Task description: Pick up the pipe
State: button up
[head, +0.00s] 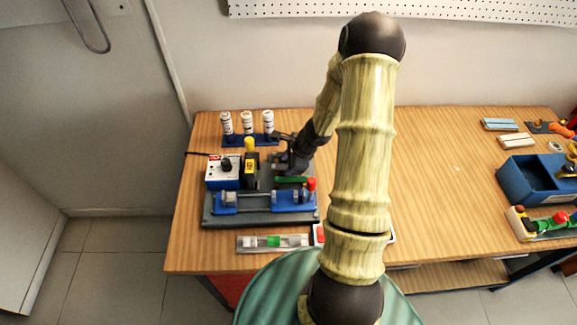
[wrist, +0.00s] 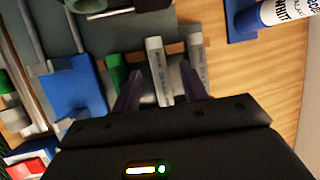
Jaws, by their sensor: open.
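My gripper (wrist: 159,70) is open in the wrist view. A grey pipe (wrist: 156,62) with faint markings lies in line with the gap between its fingers. A second grey pipe-like piece (wrist: 196,52) is just right of the right finger, and a green piece (wrist: 117,72) is left of the left finger. In the head view my gripper (head: 284,161) is low over the back right of the dark grey fixture base (head: 212,209), behind a green bar (head: 291,179). The pipe cannot be made out clearly there. I cannot tell whether the fingers touch it.
A blue rack (head: 235,140) with white bottles (head: 247,122) stands behind the fixture. A blue-and-white control box (head: 222,171) and a yellow-topped black part (head: 250,165) stand left of my gripper. A blue bin (head: 524,181) is far right. The wooden table (head: 440,170) between is mostly clear.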

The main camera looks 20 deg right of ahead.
jog(key=shift+f+b, duration=0.3)
jog(key=shift+b, duration=0.1)
dwell(0.5)
grip_shut()
